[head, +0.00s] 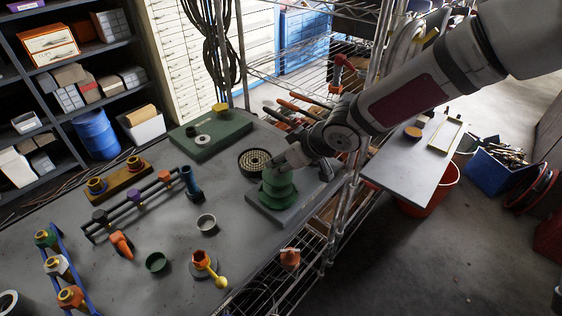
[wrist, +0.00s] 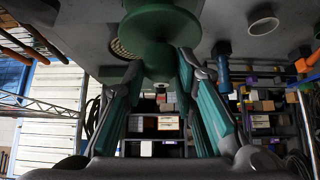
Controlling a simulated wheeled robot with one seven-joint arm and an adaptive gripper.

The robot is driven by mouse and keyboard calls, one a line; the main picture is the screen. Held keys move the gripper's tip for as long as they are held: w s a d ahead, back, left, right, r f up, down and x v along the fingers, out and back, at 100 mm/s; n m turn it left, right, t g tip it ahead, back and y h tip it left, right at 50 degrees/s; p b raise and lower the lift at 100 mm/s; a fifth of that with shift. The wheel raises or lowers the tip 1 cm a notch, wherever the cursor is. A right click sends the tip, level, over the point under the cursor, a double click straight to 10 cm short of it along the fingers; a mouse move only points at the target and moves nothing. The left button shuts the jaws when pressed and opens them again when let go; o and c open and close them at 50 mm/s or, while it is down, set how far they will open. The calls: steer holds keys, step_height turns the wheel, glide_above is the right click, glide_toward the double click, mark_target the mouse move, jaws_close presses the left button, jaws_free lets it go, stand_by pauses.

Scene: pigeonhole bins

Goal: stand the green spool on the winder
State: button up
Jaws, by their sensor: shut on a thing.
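The green spool (head: 278,189) is upright at the right edge of the bench, over a square grey base (head: 290,214) that looks like the winder. Any post is hidden by the spool, and I cannot tell whether the spool's underside touches the base. My gripper (head: 290,163) reaches in from the upper right and is shut on the spool's upper part. In the wrist view, the spool (wrist: 157,22) shows at the top centre between the two teal-padded fingers (wrist: 160,75).
A round dark tray (head: 255,160) stands just behind the spool, and a green box (head: 208,142) is behind that. Wire shelving (head: 345,205) borders the bench's right edge.

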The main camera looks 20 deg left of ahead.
steer(key=shift+f, duration=0.15)
steer(key=shift+f, duration=0.35)
steer(key=shift+f+b, duration=0.35)
steer(key=shift+f, duration=0.3)
steer(key=o, duration=1.1)
steer(key=shift+f, duration=0.1)
steer(key=p+v, duration=0.2)
steer(key=v, duration=0.4)
